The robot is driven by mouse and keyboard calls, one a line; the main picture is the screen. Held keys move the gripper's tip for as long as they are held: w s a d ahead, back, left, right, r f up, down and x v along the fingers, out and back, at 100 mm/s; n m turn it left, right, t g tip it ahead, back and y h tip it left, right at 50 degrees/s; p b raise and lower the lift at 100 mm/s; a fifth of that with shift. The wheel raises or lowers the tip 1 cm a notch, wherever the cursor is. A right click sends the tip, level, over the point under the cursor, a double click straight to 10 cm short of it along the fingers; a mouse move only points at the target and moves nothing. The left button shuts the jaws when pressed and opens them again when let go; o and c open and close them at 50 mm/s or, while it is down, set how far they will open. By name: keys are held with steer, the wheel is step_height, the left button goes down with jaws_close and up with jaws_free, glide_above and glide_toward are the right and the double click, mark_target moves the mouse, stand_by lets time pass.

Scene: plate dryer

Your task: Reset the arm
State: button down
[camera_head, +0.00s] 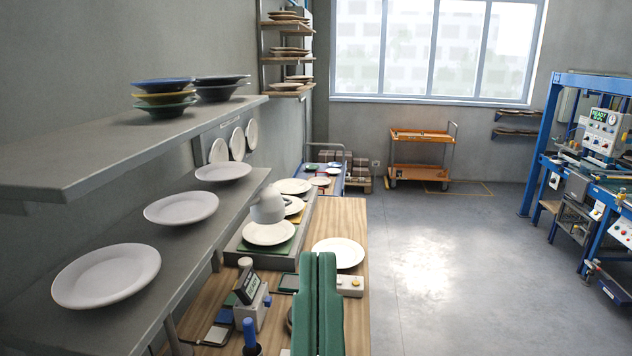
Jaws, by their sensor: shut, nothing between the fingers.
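My gripper (319,258) is at the bottom middle of the head view, over the wooden bench. Its two long green fingers lie side by side with only a thin dark line between them. They look shut and hold nothing. The rest of my arm is below the picture edge and cannot be seen. A white plate (338,252) lies on the bench (350,213) just beyond the fingertips.
Left of the gripper stand a small display device (250,300) and a blue-handled tool (250,333). Behind are plates and a pale rounded object (268,207). A grey shelf (95,315) holds white plates; an upper shelf (80,160) holds bowls. Open floor (450,270) lies right.

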step_height(320, 180, up, 15)
steer(key=p, duration=1.4)
steer(key=shift+a+r+p, duration=0.15)
steer(key=shift+r+p, duration=0.05)
steer(key=shift+p, duration=0.1)
